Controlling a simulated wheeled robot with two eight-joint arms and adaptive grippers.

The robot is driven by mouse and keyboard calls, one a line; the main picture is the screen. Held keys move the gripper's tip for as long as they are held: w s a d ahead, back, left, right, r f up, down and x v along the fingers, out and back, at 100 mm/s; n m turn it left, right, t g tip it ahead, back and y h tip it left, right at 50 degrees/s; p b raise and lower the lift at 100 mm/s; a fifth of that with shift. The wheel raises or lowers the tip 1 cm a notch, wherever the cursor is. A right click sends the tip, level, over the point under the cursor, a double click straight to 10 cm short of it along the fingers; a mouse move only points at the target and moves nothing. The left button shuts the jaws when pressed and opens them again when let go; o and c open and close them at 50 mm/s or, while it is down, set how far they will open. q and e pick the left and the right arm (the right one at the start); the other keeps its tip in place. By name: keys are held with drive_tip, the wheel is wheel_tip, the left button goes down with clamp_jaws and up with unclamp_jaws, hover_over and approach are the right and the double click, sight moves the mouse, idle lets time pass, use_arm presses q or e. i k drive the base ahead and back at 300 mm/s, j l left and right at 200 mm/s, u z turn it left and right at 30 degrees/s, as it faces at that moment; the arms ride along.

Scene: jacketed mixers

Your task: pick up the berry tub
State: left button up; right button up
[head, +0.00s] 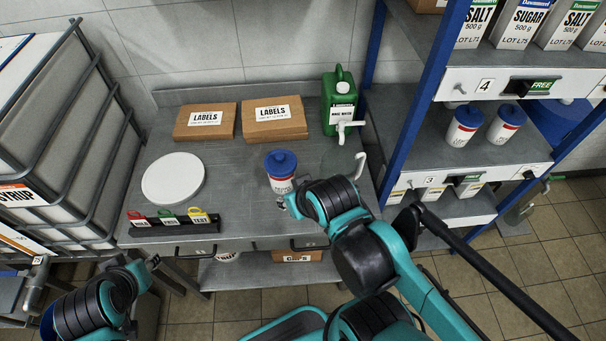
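My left gripper (152,263) is at the lower left, below the table's front edge and away from the tub. Its fingers are too small to read.
Two similar tubs (463,125) stand on the right shelf. The table (232,160) also holds a round white disc (173,178), two LABELS boxes (206,121), a green canister (340,103) and a rack of coloured tags (170,220). The table is clear left of the tub.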

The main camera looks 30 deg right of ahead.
sight(282, 186)
drive_tip(key=j+z, duration=0.3)
drive_tip(key=z, duration=0.2)
drive_tip(key=j+z, duration=0.3)
drive_tip(key=z, duration=0.15)
drive_tip(key=j+z, duration=0.25)
drive_tip(key=z, duration=0.25)
drive_tip(key=k+j, duration=0.15)
drive_tip(key=j, duration=0.25)
drive_tip(key=k+j, duration=0.15)
drive_tip(key=j, duration=0.25)
drive_tip(key=k+j, duration=0.1)
drive_tip(key=j, duration=0.35)
